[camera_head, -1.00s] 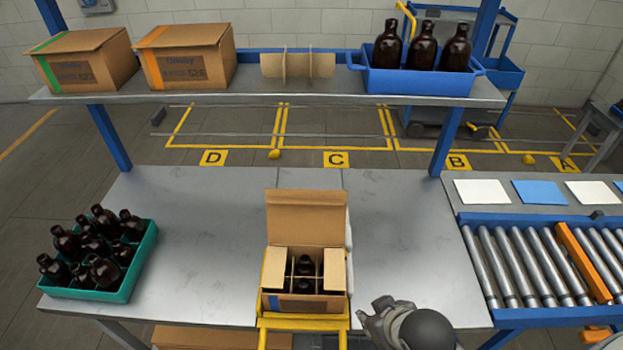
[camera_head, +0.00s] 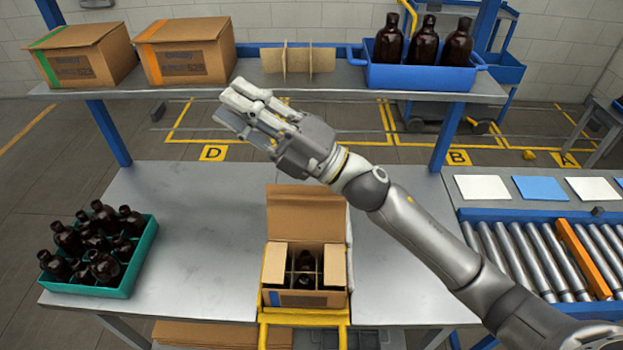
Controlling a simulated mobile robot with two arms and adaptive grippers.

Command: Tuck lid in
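The open cardboard box (camera_head: 305,299) stands at the front middle of the table on a yellow stand. Its large back lid flap (camera_head: 305,216) stands upright, and the side flaps stick up. Inside, a divider holds dark bottles (camera_head: 304,262); some cells look empty. My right gripper (camera_head: 240,110) is raised above and behind the lid, to its upper left, apart from the box. Its fingers lie close together in this view, and whether they are open or shut is unclear. My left gripper is out of view.
A green crate (camera_head: 141,252) of several amber bottles stands at the left of the table. Above is a shelf (camera_head: 345,88) with two closed boxes (camera_head: 187,52), a cardboard divider (camera_head: 298,62) and a blue bin (camera_head: 415,78) of three bottles. A roller conveyor (camera_head: 525,262) is at the right.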

